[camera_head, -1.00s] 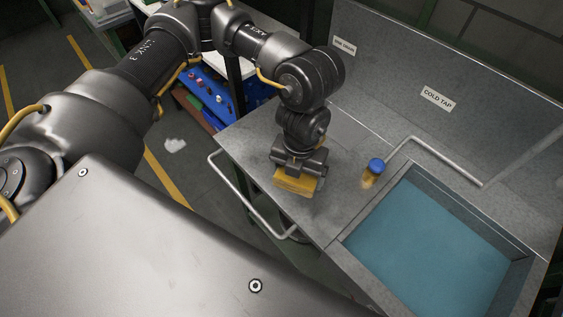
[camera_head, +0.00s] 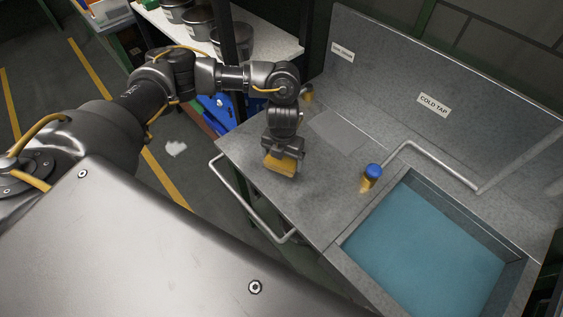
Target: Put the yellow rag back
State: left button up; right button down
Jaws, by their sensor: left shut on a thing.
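My left gripper (camera_head: 283,153) reaches down over the left part of the grey metal counter (camera_head: 322,190). It is shut on the yellow rag (camera_head: 280,165), a folded yellow block below the fingers. The rag is near the counter's left side; I cannot tell clearly whether it touches the counter. A pale metal rail (camera_head: 240,200) runs along the counter's left front edge, with nothing hanging on it. My right gripper is not in view.
A blue-topped brass tap (camera_head: 372,174) with a bent pipe stands beside the blue-filled sink (camera_head: 425,255). A brass fitting (camera_head: 307,93) stands at the back left. A thin grey plate (camera_head: 338,132) lies on the counter. Pots (camera_head: 200,22) stand on a shelf behind.

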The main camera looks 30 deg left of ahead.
aim_at(282, 162)
pick_arm(q)
jog(key=shift+w+a+f, duration=0.2)
jog(key=shift+a+f, duration=0.1)
jog(key=shift+f, duration=0.15)
jog(key=shift+w+f, duration=0.1)
jog(key=shift+f, duration=1.5)
jog(key=shift+b, duration=0.35)
jog(key=shift+f, duration=0.2)
jog(key=o, duration=0.7)
jog(key=shift+r, duration=0.15)
jog(key=shift+r, duration=0.3)
notch_tip(282, 162, up, 12)
jog(key=shift+f, duration=0.2)
jog(key=shift+d, duration=0.1)
